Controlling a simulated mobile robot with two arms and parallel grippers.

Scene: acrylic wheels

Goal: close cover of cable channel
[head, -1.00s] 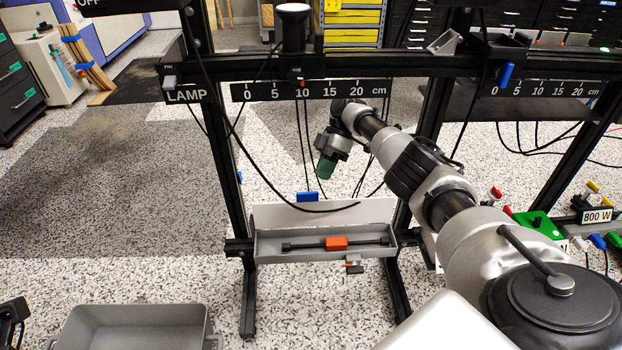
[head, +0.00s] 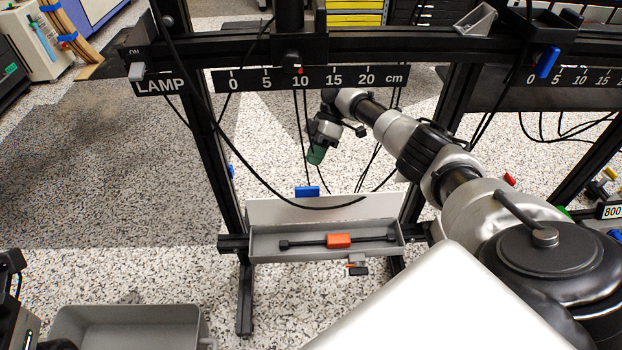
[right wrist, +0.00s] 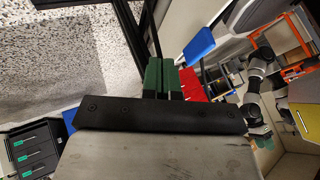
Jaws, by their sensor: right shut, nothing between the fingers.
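The cable channel (head: 258,247) is an open grey trough on the black frame, in the middle of the head view. Its white cover (head: 285,209) stands raised along the back edge, with a blue tab (head: 307,191) at the top. Inside the trough lies a black bar with an orange block (head: 339,241). My right gripper (head: 317,155) is shut and empty, above and behind the blue tab and apart from it.
Black cables hang around the right gripper and in front of the cover. A scale rail (head: 310,79) and LAMP label (head: 161,85) are above. A grey bin (head: 130,312) is at lower left. A blue piece (right wrist: 199,45) is beyond the fingers in the wrist view.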

